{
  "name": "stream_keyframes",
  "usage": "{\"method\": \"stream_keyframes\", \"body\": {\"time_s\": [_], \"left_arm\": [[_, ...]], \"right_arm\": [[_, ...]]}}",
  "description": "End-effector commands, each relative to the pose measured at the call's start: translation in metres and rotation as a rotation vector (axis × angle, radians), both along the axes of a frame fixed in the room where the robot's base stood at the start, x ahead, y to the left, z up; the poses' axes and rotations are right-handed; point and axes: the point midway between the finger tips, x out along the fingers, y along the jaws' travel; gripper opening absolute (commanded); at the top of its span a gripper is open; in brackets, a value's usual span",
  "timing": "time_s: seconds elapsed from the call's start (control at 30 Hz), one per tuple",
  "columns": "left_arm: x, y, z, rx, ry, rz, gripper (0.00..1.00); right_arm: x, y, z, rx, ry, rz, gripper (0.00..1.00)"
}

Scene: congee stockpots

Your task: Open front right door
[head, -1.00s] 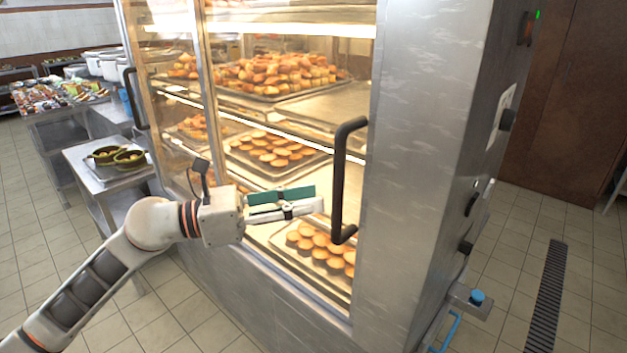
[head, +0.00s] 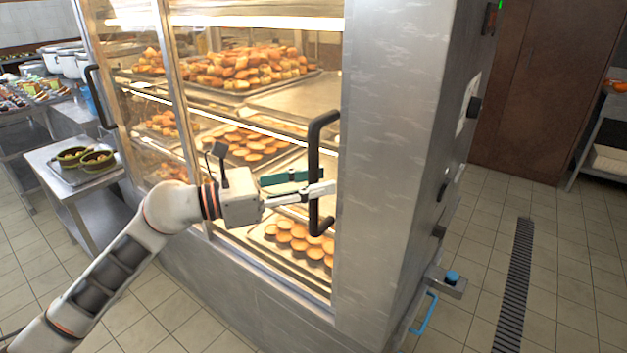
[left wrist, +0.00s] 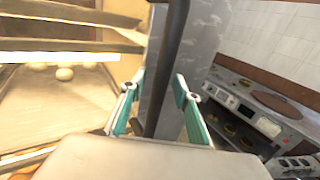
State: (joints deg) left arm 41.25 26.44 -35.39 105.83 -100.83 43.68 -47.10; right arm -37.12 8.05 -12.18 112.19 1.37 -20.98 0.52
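The front right door (head: 265,110) of the metal display cabinet is a glass panel and looks shut. Its black vertical bar handle (head: 314,150) is on the door's right side and also shows in the left wrist view (left wrist: 167,60). My left gripper (head: 322,181) is at the lower part of this handle. In the left wrist view, its two green-padded fingers (left wrist: 160,88) are spread apart, one on each side of the bar, with visible gaps. The gripper looks open around the handle, not clamped on it. My right gripper is not in view.
Trays of pastries (head: 245,70) stand on the shelves behind the glass. A second black handle (head: 101,97) is on the left door. A side table (head: 50,160) with green pots stands at left. A blue-topped fixture (head: 452,277) juts from the cabinet's right side. Tiled floor lies clear in front.

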Motion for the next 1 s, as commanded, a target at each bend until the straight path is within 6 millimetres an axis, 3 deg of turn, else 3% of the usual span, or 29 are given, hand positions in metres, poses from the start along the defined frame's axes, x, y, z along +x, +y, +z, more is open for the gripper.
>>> {"method": "stream_keyframes", "body": {"time_s": [0.13,0.27,0.53,0.67,0.87,1.0], "left_arm": [[0.000,0.000,0.000,0.000,0.000,0.000,0.31],[0.000,0.000,0.000,0.000,0.001,0.000,0.00],[0.002,0.003,-0.001,0.000,0.001,0.001,0.00],[0.010,0.014,-0.004,0.000,0.002,0.005,0.00],[0.039,0.051,-0.011,0.000,0.005,0.012,0.00],[0.066,0.086,-0.014,-0.001,0.010,0.014,0.00]], "right_arm": [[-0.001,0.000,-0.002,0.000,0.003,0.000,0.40],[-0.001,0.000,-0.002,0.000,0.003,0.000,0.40],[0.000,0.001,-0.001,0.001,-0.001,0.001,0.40],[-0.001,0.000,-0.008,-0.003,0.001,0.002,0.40],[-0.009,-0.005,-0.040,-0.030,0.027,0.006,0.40],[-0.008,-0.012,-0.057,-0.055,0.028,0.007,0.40]]}}
